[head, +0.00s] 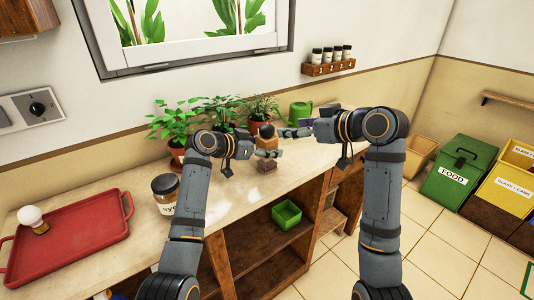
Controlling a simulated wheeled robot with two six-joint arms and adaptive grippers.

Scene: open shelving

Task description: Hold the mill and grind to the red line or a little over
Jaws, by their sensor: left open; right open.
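The mill (266,131) appears as a small brown wooden thing on the counter, with a rounded top and a squarish lower part (266,166). My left gripper (270,153) is open at the mill's middle and hides part of it. I cannot tell whether it touches the mill. My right gripper (292,132) is open, higher up, with its fingers pointing left toward the mill's top. The mill looks upright. No red line can be made out at this size.
Potted plants (215,112) and a green watering can (301,112) stand behind the mill. A labelled jar (165,190) and a red tray (75,238) with a white-topped item (32,220) are at left. A green box (287,214) sits on the shelf below.

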